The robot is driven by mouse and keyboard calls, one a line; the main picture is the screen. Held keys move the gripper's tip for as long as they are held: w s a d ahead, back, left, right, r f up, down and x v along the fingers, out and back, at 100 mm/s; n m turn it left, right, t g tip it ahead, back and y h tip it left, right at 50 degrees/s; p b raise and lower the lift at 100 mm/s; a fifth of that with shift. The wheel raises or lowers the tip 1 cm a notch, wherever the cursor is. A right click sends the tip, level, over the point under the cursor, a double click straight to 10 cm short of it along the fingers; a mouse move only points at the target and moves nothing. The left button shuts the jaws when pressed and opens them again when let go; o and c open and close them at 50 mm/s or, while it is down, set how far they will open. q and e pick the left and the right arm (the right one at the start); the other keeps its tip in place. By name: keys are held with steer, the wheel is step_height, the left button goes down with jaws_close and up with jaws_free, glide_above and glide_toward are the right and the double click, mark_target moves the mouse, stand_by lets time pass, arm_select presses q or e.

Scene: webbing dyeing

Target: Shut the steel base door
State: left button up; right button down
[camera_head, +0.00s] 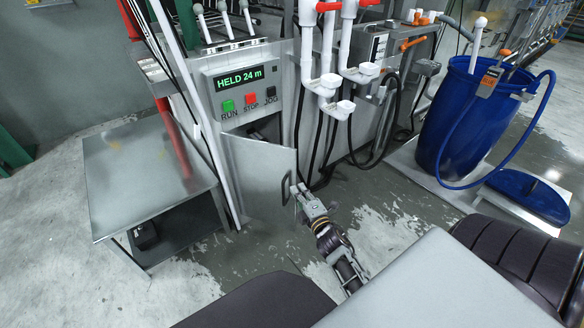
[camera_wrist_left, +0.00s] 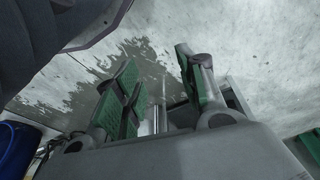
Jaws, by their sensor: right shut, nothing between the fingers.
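The steel base door (camera_head: 257,178) is a plain grey panel low on the machine cabinet in the head view. It stands ajar, swung out, with a dark gap (camera_head: 266,127) showing above it. Its dark bar handle (camera_head: 284,190) is near its right edge.
A steel side table (camera_head: 140,165) stands left of the door. Above the door is a control panel (camera_head: 240,90) reading "HELD 24 m". White pipes and black hoses hang right of the door. A blue barrel (camera_head: 465,115) and blue lid (camera_head: 530,197) stand at the right.

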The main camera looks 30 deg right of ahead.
steer(key=shift+w, duration=0.15)
steer(key=b, duration=0.2)
glide_toward(287, 158)
steer(key=shift+w, duration=2.05)
steer(key=shift+w+d+f, duration=0.1)
steer(key=shift+w+d, duration=0.05)
steer(key=shift+w, duration=0.2)
arm_select(q)
steer(key=r, duration=0.3)
steer(key=shift+w+d+r+t, duration=0.15)
steer(key=shift+d+t, duration=0.15)
steer(key=shift+t, duration=0.1)
arm_select(e)
steer(key=shift+w+d, duration=0.1)
steer(key=shift+w+d, duration=0.1)
steer(key=shift+d, duration=0.1)
